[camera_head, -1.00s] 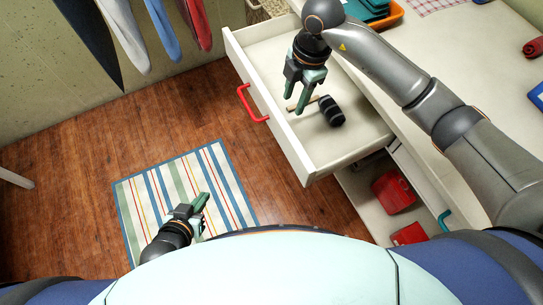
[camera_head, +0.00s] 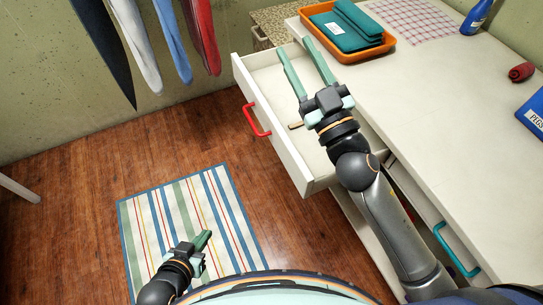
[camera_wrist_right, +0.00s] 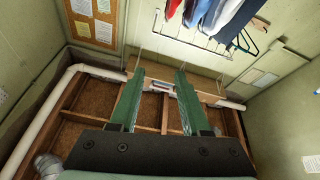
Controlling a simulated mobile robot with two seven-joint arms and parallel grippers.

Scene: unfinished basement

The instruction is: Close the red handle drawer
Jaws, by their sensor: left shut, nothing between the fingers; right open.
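The white drawer (camera_head: 284,151) with the red handle (camera_head: 256,119) is pulled out from the white cabinet in the head view. A light wooden stick end (camera_head: 296,126) shows inside it, and the rest of that item is hidden by my right arm. My right gripper (camera_head: 304,60) is open and empty over the drawer, its fingers pointing toward the drawer's far end. The right wrist view shows its two green fingers (camera_wrist_right: 158,100) spread apart with nothing between them. My left gripper (camera_head: 205,240) is shut and empty above the striped rug, well away from the drawer.
A second drawer with a teal handle (camera_head: 457,250) sits at the lower right. The countertop (camera_head: 430,105) holds an orange tray (camera_head: 322,12) with teal items, a checkered cloth (camera_head: 412,18), and a blue bottle (camera_head: 476,17). Clothes hang at the left wall. Wooden floor around the striped rug (camera_head: 185,215) is clear.

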